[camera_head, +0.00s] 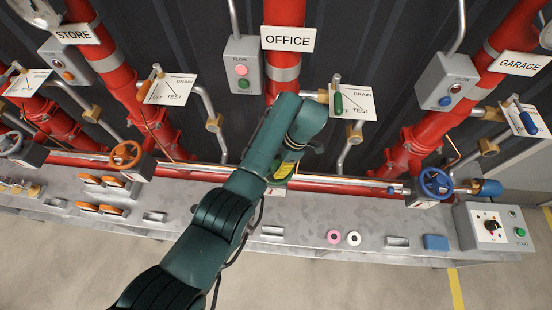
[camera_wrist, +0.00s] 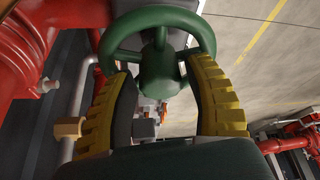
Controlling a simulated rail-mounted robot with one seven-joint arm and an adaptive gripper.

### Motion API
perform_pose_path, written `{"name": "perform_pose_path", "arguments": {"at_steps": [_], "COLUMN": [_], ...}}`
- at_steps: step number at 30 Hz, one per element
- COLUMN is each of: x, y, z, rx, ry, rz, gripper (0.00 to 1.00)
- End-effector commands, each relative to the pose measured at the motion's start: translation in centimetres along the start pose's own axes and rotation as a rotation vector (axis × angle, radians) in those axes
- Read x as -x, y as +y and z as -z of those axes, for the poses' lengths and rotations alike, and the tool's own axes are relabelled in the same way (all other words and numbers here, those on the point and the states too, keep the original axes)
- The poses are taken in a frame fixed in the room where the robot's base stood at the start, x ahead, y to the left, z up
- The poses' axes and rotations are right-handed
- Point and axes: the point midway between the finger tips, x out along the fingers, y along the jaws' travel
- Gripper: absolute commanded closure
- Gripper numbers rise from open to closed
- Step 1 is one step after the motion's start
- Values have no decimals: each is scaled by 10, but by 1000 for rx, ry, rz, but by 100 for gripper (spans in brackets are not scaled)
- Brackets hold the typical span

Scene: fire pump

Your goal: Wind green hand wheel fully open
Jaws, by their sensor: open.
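The green hand wheel (camera_wrist: 152,17) fills the top middle of the wrist view, with its spokes and hub facing me. My gripper (camera_wrist: 157,72) is open, with one yellow ridged finger on each side. The fingertips reach the near left and right parts of the wheel's rim. They look close to it or overlapping it, and I cannot tell if they touch. Nothing is clamped between the fingers.
Red pipes rise at the OFFICE riser (camera_head: 285,67). A drain lever with green handle (camera_head: 338,103) is right of my arm. An orange wheel (camera_head: 126,155) is left, a blue wheel (camera_head: 435,183) right. The grey bench (camera_head: 310,219) holds loose parts. A red pipe (camera_wrist: 25,50) is close left.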

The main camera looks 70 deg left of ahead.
Motion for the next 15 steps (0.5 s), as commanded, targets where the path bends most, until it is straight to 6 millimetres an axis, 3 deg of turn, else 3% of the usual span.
{"name": "perform_pose_path", "arguments": {"at_steps": [1,6,11,15], "x": [11,10,4,10], "y": [-2,-2,0,-2], "z": [6,5,1,6], "rx": [-70,-323,-425,-600], "ry": [3,2,0,2], "rz": [-28,-133,-177,-247], "gripper": [48,48,48,48]}}
